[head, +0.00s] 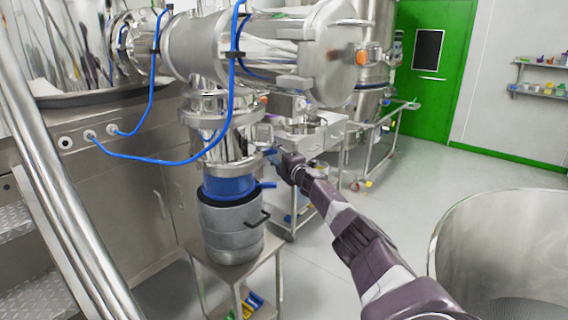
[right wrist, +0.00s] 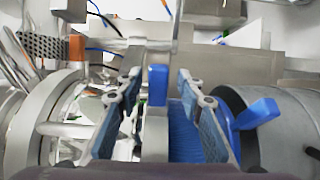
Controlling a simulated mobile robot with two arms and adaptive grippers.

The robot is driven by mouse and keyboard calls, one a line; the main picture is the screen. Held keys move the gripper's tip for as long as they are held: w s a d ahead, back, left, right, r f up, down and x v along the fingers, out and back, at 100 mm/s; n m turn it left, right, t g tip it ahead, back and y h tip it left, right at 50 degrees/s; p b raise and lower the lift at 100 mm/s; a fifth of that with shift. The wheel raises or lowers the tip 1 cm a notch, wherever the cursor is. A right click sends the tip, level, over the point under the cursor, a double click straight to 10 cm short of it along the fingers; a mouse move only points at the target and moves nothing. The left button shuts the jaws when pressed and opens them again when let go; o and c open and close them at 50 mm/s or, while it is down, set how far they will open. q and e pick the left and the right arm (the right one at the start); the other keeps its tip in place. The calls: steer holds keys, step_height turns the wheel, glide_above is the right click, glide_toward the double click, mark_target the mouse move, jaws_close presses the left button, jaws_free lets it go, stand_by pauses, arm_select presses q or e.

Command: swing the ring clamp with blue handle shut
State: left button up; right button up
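The ring clamp's blue handle (right wrist: 157,84) stands between the two fingers of my right gripper (right wrist: 160,112) in the right wrist view, with a gap on each side. The fingers are open and do not appear to touch it. In the head view my right gripper (head: 284,163) is beside the steel vertical pipe (head: 226,150), and the blue handle (head: 270,152) shows small at its tip. I cannot tell how far the ring stands open. A second blue lever (head: 265,184) sticks out lower, by the blue collar (head: 228,187); it also shows in the right wrist view (right wrist: 257,113). My left gripper is out of view.
A grey container (head: 231,228) stands under the pipe on a small steel table (head: 262,272). Blue hoses (head: 160,160) loop at the left. A steel cart (head: 318,135) stands behind my gripper, and a large steel vessel (head: 505,245) is at the right. Open floor lies between.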

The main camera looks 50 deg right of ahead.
steer(key=shift+s+a, duration=0.2)
steer(key=shift+s, duration=0.4)
steer(key=shift+s+a, duration=0.4)
steer(key=shift+a, duration=0.05)
steer(key=v, duration=0.8)
steer(key=shift+s, duration=0.3)
steer(key=shift+a+r, duration=0.1)
steer(key=shift+a, duration=0.05)
steer(key=shift+c, duration=0.2)
